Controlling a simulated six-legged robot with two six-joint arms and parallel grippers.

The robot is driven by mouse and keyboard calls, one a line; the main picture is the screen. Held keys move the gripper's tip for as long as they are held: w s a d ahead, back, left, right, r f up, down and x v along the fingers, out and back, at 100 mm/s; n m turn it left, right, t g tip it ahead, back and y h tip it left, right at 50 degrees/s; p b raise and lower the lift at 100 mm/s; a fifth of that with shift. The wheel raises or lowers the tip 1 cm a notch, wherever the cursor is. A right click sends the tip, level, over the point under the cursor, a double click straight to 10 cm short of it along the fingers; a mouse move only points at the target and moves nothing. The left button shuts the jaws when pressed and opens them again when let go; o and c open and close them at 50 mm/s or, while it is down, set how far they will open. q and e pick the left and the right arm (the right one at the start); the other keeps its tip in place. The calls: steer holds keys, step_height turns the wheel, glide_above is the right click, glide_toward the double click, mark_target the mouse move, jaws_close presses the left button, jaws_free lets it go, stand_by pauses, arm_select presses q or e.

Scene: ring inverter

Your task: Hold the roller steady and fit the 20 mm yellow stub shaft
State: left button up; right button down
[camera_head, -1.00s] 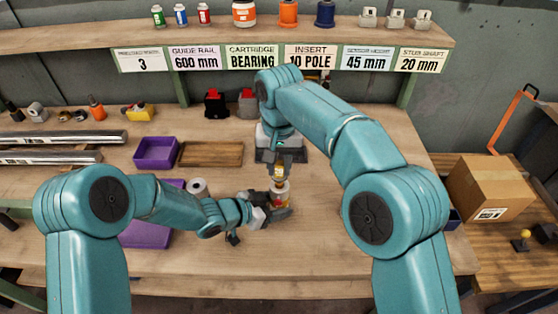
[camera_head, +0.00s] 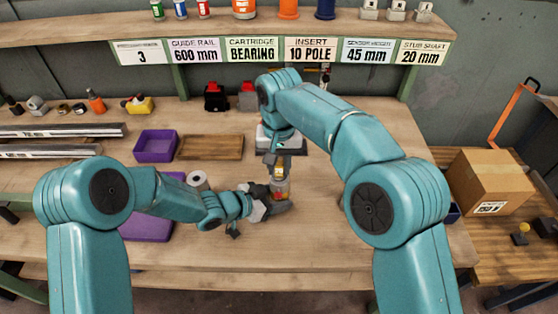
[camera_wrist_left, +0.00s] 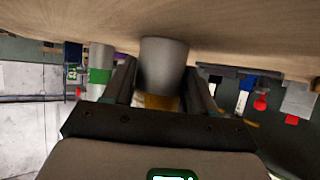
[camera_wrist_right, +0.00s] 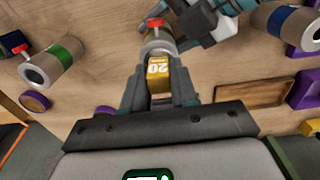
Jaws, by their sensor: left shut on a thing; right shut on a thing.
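A yellow stub shaft marked "20" (camera_wrist_right: 157,70) is clasped between the fingers of my right gripper (camera_wrist_right: 159,88), which reaches down from above in the head view (camera_head: 280,162). The grey roller body (camera_wrist_left: 163,65) sits between the fingers in the left wrist view. The shaft is in line above the roller's upper end. Whether the shaft's tip has entered the bore is hidden.
Purple bins (camera_head: 156,146) and a wooden tray (camera_head: 210,147) lie to the left. The bench front is clear.

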steer(key=shift+f, duration=0.35)
steer(key=c, duration=0.8)
jaws_free()
steer(key=shift+r, duration=0.1)
step_height(320, 180, up, 7)
steer(key=shift+r, duration=0.2)
arm_select(q)
steer(key=o, duration=0.9)
